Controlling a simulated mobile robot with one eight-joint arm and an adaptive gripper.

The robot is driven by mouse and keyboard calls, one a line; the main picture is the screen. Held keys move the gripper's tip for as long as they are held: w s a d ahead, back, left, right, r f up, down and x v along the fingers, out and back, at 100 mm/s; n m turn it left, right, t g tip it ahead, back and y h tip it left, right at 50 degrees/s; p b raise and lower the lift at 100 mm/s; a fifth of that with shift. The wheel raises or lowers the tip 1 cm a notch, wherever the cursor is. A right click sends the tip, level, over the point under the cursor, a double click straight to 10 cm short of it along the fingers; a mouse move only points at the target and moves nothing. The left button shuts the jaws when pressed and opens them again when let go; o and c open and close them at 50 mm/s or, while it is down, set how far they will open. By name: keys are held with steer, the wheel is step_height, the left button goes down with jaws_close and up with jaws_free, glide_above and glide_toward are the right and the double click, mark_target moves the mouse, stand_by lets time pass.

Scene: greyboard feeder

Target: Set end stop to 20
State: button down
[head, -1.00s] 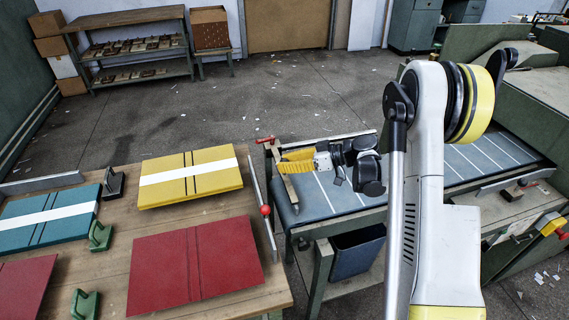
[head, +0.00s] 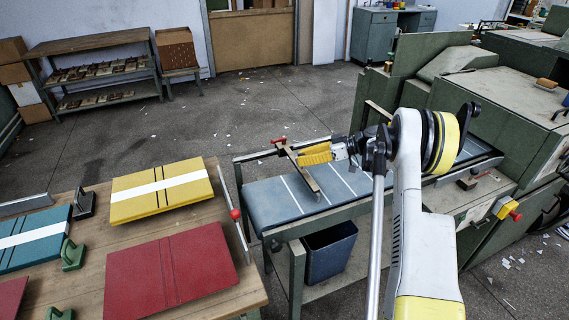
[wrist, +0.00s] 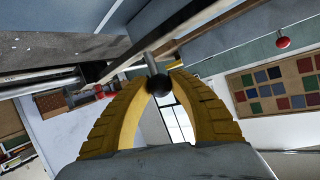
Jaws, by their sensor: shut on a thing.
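The end stop is a brown crossbar (head: 303,176) lying across the blue feed table (head: 262,206), with a red knob (head: 279,140) at its far end. Its near end lies between the first and second white lines from the left; no numbers are legible. My gripper (head: 302,157) with yellow fingers reaches the bar from the right. In the wrist view my gripper (wrist: 158,77) is shut on a black ball knob (wrist: 159,84) on a short metal stem under the dark bar. The fingers hide the knob in the head view.
A wooden table (head: 88,280) with yellow (head: 140,207), red (head: 205,272) and teal boards stands at left. A blue bin (head: 330,247) sits below the feed table. A green machine (head: 480,115) stands at right.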

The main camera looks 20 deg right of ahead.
steer(key=shift+d, duration=1.2)
steer(key=c, duration=1.1)
jaws_free()
steer(key=shift+c, duration=0.2)
steer(key=v, duration=1.2)
steer(key=shift+a, duration=0.1)
